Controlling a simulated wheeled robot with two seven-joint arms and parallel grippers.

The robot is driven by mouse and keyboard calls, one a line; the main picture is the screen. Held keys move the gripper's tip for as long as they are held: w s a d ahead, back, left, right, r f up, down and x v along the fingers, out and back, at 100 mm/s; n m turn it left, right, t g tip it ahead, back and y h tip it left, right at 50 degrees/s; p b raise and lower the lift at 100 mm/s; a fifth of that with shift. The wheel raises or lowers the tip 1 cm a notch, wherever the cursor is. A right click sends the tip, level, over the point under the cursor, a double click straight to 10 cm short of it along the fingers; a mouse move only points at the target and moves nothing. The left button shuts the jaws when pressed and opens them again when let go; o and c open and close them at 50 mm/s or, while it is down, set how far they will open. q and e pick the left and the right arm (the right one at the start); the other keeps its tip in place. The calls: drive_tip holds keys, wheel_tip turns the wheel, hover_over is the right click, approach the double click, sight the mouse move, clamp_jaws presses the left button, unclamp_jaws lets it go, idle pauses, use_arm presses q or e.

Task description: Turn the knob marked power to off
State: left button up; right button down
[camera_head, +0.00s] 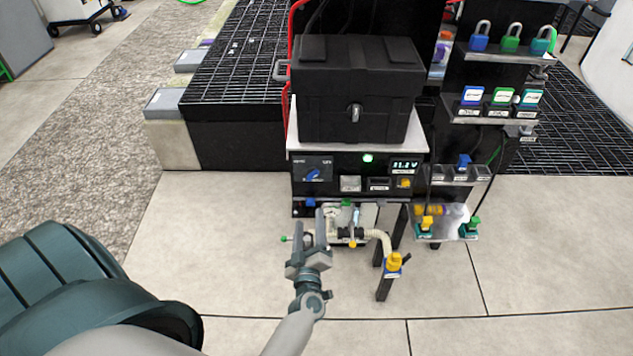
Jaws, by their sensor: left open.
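A black control panel (344,186) sits under a white shelf in the middle of the head view. A blue knob (313,175) is on the panel's left part, set at a slant; its small label cannot be read for certain. A green light (367,158) glows and a display (405,165) shows a voltage reading. My left gripper (321,222) is open and empty, fingers pointing up the picture, below the knob and in front of the pipework under the panel. It looks apart from the knob. My right gripper is not in view.
A black case (356,90) stands on the white shelf (300,147). Pipes with coloured valves (350,230) are under the panel. A rack (487,118) with padlocks and tags stands at the right. Tiled floor (230,250) is clear at left.

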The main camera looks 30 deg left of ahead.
use_arm(q)
drive_tip(key=shift+w, duration=0.1)
approach(311, 177)
drive_tip(key=x, duration=0.4)
drive_tip(key=shift+r+p, duration=0.1)
drive_tip(key=shift+p, duration=0.25)
drive_tip(key=x, duration=0.3)
drive_tip(key=shift+w+a, duration=0.1)
drive_tip(key=shift+w, duration=0.15)
drive_tip(key=shift+w+a, duration=0.35)
drive_tip(key=shift+w, duration=0.2)
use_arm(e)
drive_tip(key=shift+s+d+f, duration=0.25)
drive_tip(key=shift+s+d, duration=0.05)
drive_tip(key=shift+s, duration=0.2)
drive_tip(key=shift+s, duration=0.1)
use_arm(q)
drive_tip(key=c, duration=1.1)
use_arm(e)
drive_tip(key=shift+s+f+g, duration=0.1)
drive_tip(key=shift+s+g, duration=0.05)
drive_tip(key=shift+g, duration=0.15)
